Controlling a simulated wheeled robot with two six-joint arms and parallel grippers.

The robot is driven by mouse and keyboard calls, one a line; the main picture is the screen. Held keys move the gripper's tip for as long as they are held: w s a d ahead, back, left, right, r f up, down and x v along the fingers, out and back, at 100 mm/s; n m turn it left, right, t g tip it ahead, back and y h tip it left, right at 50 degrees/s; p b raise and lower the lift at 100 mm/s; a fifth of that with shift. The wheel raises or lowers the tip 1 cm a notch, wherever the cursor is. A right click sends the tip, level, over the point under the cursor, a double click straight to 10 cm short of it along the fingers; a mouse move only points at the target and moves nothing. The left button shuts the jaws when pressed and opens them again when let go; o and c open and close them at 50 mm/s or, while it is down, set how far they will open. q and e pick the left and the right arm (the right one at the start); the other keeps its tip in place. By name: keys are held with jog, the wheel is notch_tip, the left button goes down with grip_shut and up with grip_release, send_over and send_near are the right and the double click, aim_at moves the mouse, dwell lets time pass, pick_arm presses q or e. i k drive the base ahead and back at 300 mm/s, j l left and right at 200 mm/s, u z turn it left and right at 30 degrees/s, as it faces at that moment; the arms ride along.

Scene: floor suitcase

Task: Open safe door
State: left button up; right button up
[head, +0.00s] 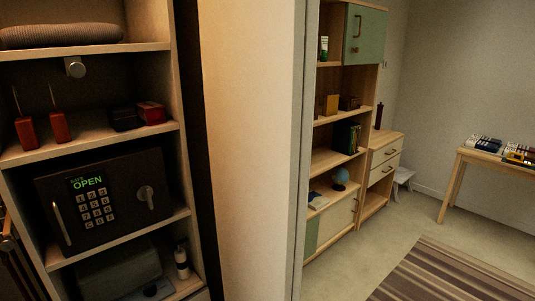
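A dark safe (122,186) sits on a shelf of the wooden closet at the left of the head view. Its door looks shut. A green lit display (88,182) on the door reads OPEN. A keypad (97,206) with pale keys is below the display. A round knob with a lever (147,195) is at the door's right, and a vertical bar handle (61,222) is at its left. Neither of my grippers is in view.
Red items (41,131) stand on the shelf above the safe; a grey box (119,268) is below. A pale wall panel (250,150) stands right of the closet. Beyond it are a bookcase (316,158), a side table (495,160), a striped rug (450,275) and open floor.

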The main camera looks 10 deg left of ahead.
aim_at(125, 177)
jog(key=j+u, duration=0.1)
jog(key=u, duration=0.3)
jog(key=j+u, duration=0.1)
jog(key=u, duration=0.25)
jog(key=j+u, duration=0.1)
jog(key=u, duration=0.3)
